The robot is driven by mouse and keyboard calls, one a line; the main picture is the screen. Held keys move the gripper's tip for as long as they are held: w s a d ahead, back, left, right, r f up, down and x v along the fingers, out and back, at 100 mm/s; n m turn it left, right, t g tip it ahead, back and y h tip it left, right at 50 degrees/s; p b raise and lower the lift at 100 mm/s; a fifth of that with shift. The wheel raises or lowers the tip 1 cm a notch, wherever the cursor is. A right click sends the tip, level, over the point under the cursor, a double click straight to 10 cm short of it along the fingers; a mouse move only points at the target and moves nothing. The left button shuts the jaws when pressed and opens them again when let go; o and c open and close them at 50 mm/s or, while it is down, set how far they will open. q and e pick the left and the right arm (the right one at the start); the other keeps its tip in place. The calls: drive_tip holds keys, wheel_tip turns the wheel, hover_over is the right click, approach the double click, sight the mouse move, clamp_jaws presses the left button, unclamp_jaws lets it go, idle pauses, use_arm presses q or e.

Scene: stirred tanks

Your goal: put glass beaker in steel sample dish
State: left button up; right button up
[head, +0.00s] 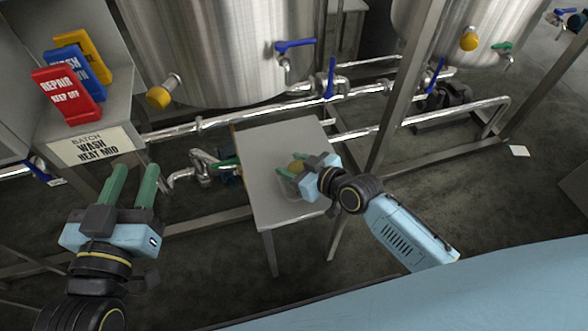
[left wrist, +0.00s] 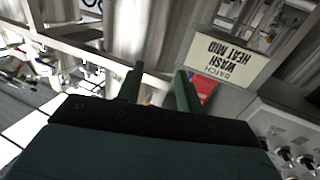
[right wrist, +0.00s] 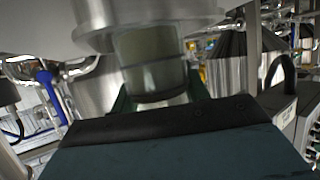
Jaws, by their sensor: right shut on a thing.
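The glass beaker (right wrist: 150,75) is a clear, greenish cylinder between the fingers of my right gripper (head: 294,172), which is shut on it. In the head view the gripper partly hides it, over the small grey table. The steel sample dish (right wrist: 95,38) shows as a round grey rim at the beaker's end in the right wrist view, which looks upside down. The beaker's end is at or inside this rim; I cannot tell whether it touches the bottom. My left gripper (head: 134,180) is open and empty, left of the table; its fingers also show in the left wrist view (left wrist: 160,88).
The grey table (head: 275,145) has bare top at the back. Steel tanks (head: 210,50) and pipes (head: 350,130) stand behind it. Red, blue and yellow signs (head: 68,98) stand on a cabinet at left. A steel post (head: 400,90) rises right of the table.

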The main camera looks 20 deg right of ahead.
use_arm(q)
drive_tip(key=shift+d+r+t+h, duration=0.2)
drive_tip(key=shift+r+t+h, duration=0.2)
drive_tip(key=shift+r+t, duration=0.55)
use_arm(e)
drive_tip(key=shift+f, duration=0.45)
use_arm(q)
drive_tip(key=shift+s+r, duration=0.1)
drive_tip(key=shift+r, duration=0.2)
use_arm(e)
drive_tip(key=shift+f, duration=0.15)
drive_tip(key=o, duration=1.2)
drive_tip(key=shift+c, duration=0.2)
use_arm(q)
drive_tip(key=shift+r, duration=0.2)
